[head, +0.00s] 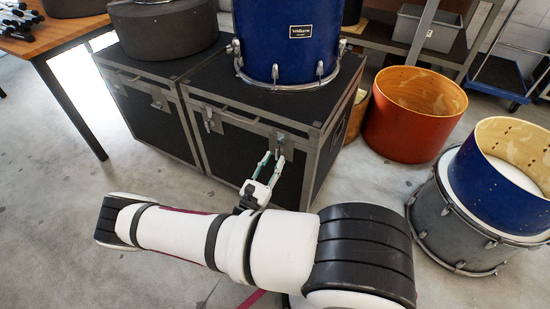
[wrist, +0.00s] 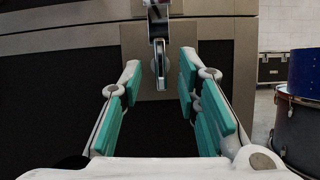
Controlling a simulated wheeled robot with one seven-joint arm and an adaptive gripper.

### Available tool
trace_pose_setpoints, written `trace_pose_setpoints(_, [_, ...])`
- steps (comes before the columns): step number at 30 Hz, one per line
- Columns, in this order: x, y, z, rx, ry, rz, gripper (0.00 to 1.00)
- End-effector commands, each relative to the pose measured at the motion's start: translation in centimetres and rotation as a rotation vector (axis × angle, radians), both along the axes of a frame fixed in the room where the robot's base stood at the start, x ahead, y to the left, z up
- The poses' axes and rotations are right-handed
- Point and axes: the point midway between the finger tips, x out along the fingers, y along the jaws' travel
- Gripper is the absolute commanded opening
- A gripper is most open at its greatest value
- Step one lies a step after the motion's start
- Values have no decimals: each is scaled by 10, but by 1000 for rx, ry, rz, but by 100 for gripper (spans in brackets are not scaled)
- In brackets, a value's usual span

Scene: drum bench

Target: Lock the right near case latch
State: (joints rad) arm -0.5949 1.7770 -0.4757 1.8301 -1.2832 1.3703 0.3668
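The right black case (head: 235,155) with grey metal edging stands beside another black case, with a blue drum on its lid. Its right near latch (head: 279,141) is on the front face by the right corner. In the wrist view the latch (wrist: 160,62) hangs down from the lid edge over a grey plate, a little above and between my fingers. My gripper (head: 266,160) is in front of the latch, its teal-padded fingers (wrist: 155,85) apart with nothing between them. Whether the latch touches the plate, I cannot tell. A left front latch (head: 210,120) also shows.
The blue drum (head: 287,40) stands on the right case. The left case (head: 140,105) bears a dark round case. An orange drum shell (head: 405,125) and a blue shell on a grey drum (head: 450,225) stand on the floor at right. Floor in front is clear.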

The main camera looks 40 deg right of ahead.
Motion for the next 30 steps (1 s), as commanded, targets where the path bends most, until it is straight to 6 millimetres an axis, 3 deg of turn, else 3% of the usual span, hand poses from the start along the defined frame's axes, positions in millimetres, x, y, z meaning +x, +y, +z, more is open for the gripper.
trace_pose_setpoints(9, [-19,57,-26,3,0,4,30])
trace_pose_setpoints(15, [-27,81,-36,3,1,2,30])
trace_pose_setpoints(30, [-30,88,-39,1,0,0,30])
